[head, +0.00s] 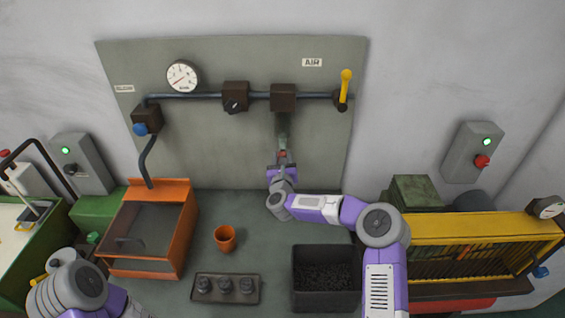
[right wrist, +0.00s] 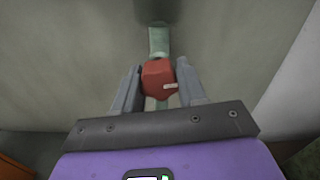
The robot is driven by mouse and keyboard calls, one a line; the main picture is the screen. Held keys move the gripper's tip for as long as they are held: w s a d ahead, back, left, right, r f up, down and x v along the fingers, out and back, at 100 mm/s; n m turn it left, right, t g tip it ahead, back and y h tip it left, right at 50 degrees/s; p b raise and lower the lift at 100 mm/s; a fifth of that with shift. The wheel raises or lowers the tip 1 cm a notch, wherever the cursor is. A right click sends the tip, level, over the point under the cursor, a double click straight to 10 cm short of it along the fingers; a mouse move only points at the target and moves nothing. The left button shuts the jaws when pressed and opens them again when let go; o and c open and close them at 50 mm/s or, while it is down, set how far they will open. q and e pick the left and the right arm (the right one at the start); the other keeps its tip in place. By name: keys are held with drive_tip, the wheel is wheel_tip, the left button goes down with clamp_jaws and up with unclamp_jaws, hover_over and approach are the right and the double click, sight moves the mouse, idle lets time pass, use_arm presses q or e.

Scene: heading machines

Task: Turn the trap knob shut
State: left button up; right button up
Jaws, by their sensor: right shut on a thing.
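The red trap knob (right wrist: 158,80) is between the two grey fingers of my right gripper (right wrist: 159,72) in the right wrist view. A small pale bar shows on the knob's near right side. A pale green tube (right wrist: 159,41) rises above the knob. In the head view my right gripper (head: 282,160) is at the lower end of this tube, below the dark block (head: 284,97) on the air pipe, and is shut on the knob. The fingers partly hide the knob there. My left arm shows at the lower left, but its gripper is out of view.
An orange bin (head: 185,225), an orange cup (head: 225,238), a tray (head: 226,299) with dark parts and a black crate (head: 326,255) stand below. A yellow lever (head: 345,88) and a gauge (head: 183,76) are on the panel. A yellow rack (head: 470,226) is at the right.

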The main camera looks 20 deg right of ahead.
drive_tip(key=n+b, duration=0.3)
drive_tip(key=shift+f+b, duration=0.15)
drive_tip(key=shift+b, duration=0.2)
drive_tip(key=n+b, duration=0.3)
drive_tip(key=n, duration=0.2)
drive_tip(key=shift+d, duration=0.1)
drive_tip(key=n+b, duration=0.2)
drive_tip(key=n, duration=0.1)
drive_tip(key=shift+r+n, duration=0.2)
drive_tip(key=shift+n, duration=0.1)
drive_tip(key=shift+d+r+n+b, duration=0.1)
drive_tip(key=shift+n+b, duration=0.25)
drive_tip(key=shift+n, duration=1.85)
drive_tip(key=o, duration=1.1)
drive_tip(key=shift+c, duration=0.2)
drive_tip(key=shift+s, duration=0.15)
drive_tip(key=v, duration=0.7)
drive_tip(key=shift+s+b, duration=0.2)
drive_tip(key=shift+b, duration=0.2)
